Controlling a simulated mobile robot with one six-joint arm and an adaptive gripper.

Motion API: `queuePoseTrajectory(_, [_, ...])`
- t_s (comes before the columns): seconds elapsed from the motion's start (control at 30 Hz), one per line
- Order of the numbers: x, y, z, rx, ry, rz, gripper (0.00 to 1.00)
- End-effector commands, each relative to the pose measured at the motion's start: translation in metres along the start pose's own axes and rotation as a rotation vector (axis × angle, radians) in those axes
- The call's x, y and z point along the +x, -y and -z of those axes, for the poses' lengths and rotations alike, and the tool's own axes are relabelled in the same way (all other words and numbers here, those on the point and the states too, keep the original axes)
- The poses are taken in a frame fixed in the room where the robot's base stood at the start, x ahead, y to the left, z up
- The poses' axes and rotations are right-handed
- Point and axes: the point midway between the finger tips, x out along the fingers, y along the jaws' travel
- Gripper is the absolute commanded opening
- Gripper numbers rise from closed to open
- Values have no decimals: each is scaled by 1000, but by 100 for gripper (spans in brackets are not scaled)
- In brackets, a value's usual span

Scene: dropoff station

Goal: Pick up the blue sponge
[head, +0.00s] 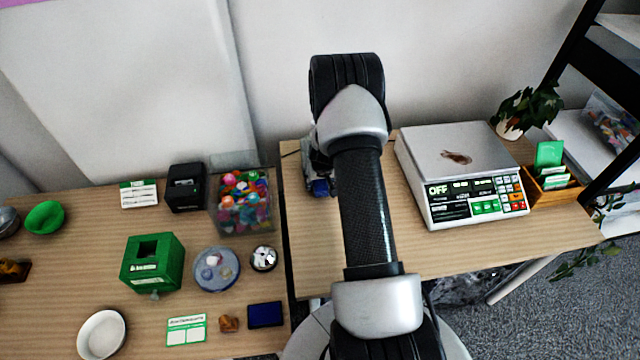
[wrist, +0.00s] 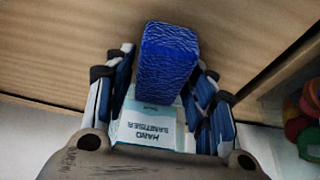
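The blue sponge (wrist: 167,62) is a rough-textured block at the upper middle of the wrist view. My gripper (wrist: 166,58) has its fingers on either side of it, spread wide, with only narrow gaps seeming to show at the sides. A light box marked hand sanitiser (wrist: 147,124) also sits between the fingers, nearer the palm. In the head view my gripper (head: 318,170) is low at the back left of the right table, largely hidden by my arm. A small blue patch there may be the sponge.
A scale (head: 455,170) and a wooden card box (head: 553,188) stand right of my arm. A clear bin of colourful items (head: 242,205) is left, across the gap between tables. A dark blue flat item (head: 265,314) lies on the left table. A wall is close behind.

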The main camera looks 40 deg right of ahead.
Motion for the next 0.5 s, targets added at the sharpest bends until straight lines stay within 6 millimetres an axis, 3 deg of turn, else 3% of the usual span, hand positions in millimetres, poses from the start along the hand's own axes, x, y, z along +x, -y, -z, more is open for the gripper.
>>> queuePoseTrajectory(0.27, [0,0,0,0,0,0,29])
queuePoseTrajectory(0.5, [0,0,0,0,0,0,28])
